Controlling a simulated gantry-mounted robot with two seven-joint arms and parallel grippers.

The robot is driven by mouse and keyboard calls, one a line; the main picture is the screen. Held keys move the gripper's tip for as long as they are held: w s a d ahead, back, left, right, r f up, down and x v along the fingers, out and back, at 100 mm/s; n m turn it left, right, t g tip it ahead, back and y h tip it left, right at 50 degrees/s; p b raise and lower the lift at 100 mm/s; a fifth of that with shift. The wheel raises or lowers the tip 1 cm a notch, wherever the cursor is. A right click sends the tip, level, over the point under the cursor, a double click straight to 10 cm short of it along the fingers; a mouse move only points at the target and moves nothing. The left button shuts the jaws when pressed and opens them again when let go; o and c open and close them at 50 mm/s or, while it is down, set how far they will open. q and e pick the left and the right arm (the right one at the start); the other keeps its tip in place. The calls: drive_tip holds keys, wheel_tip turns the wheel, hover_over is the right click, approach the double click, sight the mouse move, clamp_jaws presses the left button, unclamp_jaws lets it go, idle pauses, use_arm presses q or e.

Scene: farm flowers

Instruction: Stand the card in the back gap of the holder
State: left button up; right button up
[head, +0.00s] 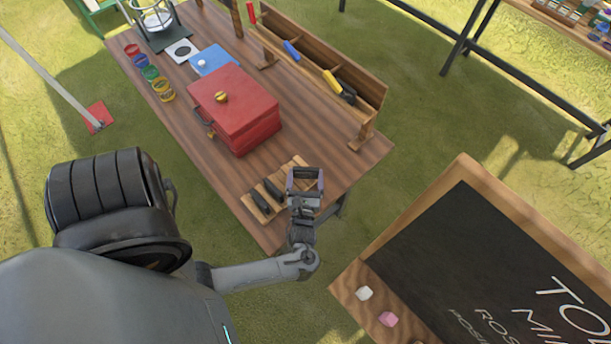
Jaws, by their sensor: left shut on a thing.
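The low wooden holder (284,176) lies near the front end of the brown table, with dark oblong shapes along it. I cannot tell its separate gaps clearly. My left gripper (305,181) is over the right end of the holder and hides part of it. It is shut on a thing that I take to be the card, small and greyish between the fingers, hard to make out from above. I cannot tell whether the card touches the holder. My right gripper is not in view.
A red box (240,108) with a yellow knob stands behind the holder. A long wooden tool rack (318,66) runs along the table's right edge. Several coloured tins (150,73) stand at the left. A blackboard (480,260) with chalk is at the lower right.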

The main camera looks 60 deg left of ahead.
use_arm(q)
drive_tip(key=shift+f, duration=0.35)
drive_tip(key=o, duration=0.8)
